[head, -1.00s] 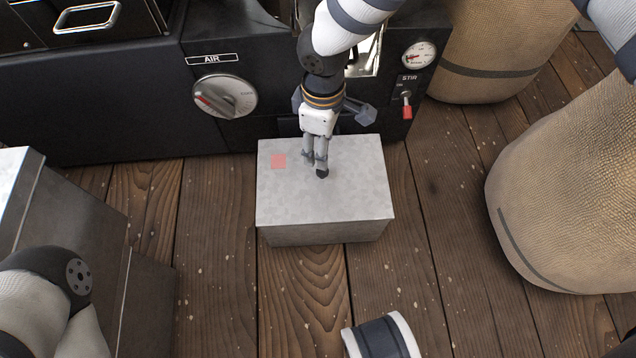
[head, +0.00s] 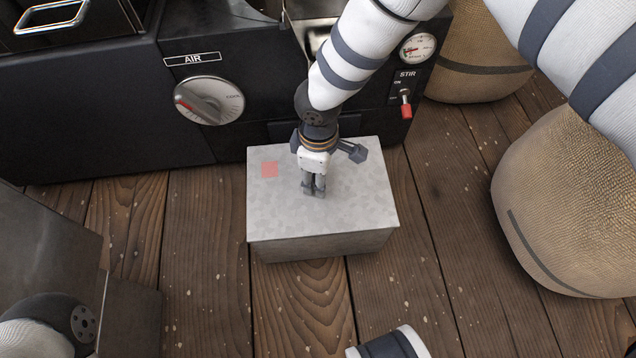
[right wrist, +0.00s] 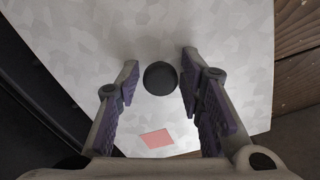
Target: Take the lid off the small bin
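The small bin (head: 325,246) is a grey box standing on the plank floor, with its flat, mottled grey lid (head: 360,205) on top. The lid has a pink square near its back left corner. A round black knob (right wrist: 161,78) stands on the lid in the right wrist view; in the head view my gripper hides it. My right gripper (head: 313,192) points down over the middle of the lid. In the right wrist view it is open (right wrist: 160,72), with one finger on each side of the knob and a gap on both sides. My left gripper is not in view.
A black roaster front with an AIR dial (head: 209,100) and a STIR switch (head: 405,108) stands right behind the bin. Burlap sacks (head: 570,200) stand at the right. A grey metal box (head: 45,235) is at the left.

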